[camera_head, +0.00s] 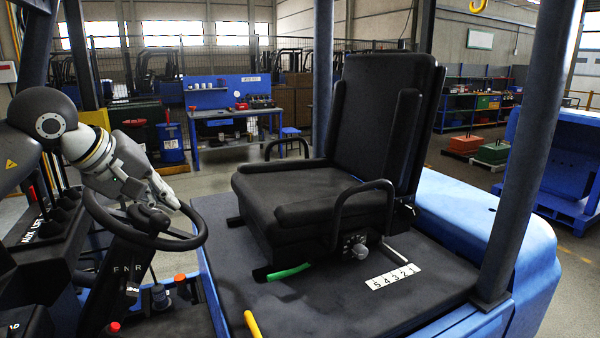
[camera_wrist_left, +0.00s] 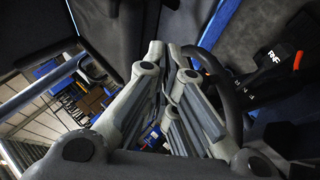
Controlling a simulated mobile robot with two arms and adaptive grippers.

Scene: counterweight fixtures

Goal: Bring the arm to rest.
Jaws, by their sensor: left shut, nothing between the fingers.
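My left arm comes in from the left in the head view. Its grey gripper (camera_head: 172,198) is shut and empty, over the black steering wheel (camera_head: 204,228). The gripper covers part of the wheel's far rim. In the left wrist view, the fingers (camera_wrist_left: 168,52) come together with nothing between them, and the curved dark wheel rim (camera_wrist_left: 233,105) passes close on their right. I cannot tell whether the fingers touch the wheel. My right gripper is in neither view.
A black seat (camera_head: 290,190) with armrests stands on the dark deck (camera_head: 330,302), right of the wheel. Levers (camera_head: 62,205) stand at the left. A blue post (camera_head: 528,130) rises at the right. Behind are a blue workbench (camera_head: 228,112) and open floor.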

